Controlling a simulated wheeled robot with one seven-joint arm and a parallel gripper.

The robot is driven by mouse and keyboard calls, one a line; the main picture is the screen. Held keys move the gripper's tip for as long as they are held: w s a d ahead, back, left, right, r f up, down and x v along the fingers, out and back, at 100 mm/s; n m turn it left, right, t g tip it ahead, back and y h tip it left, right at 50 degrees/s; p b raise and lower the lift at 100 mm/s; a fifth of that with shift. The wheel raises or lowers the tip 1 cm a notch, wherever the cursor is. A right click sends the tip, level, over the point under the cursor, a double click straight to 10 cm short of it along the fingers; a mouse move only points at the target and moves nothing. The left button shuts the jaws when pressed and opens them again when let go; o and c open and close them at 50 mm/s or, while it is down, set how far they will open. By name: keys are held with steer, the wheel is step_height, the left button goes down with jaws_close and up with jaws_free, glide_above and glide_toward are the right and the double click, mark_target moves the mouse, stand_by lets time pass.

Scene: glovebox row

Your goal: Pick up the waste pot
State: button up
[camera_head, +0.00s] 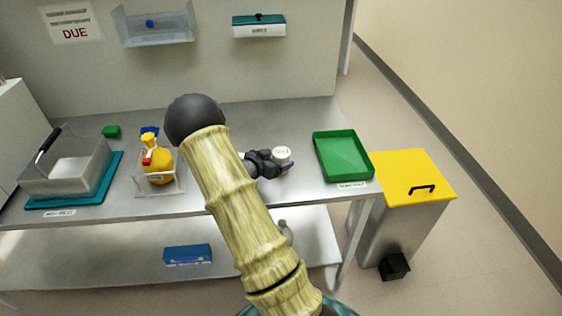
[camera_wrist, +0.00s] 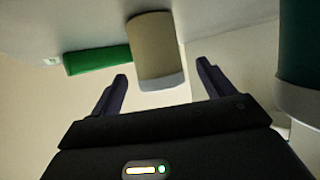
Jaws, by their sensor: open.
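The waste pot (camera_head: 281,153) is a small pot with a round white lid, on the steel bench left of the green tray. In the wrist view it shows as a tan cylinder (camera_wrist: 153,48) with a paler band at one end. My gripper (camera_head: 286,167) is right beside the pot, low over the bench. In the wrist view my gripper (camera_wrist: 162,72) is open, and the pot appears between and beyond its two dark fingertips. I cannot tell whether a finger touches it.
The green tray (camera_head: 331,158) lies at the bench's right end; a yellow-lidded bin (camera_head: 412,176) stands beyond it. Left of my arm are a yellow bottle (camera_head: 157,166) in a clear holder and a grey basin (camera_head: 91,176) on a teal mat (camera_head: 62,203).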

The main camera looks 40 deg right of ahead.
steer(key=x, duration=0.5)
steer(key=shift+d, duration=0.1)
stand_by(0.3)
steer(key=shift+c, duration=0.4)
steer(key=c, duration=1.1)
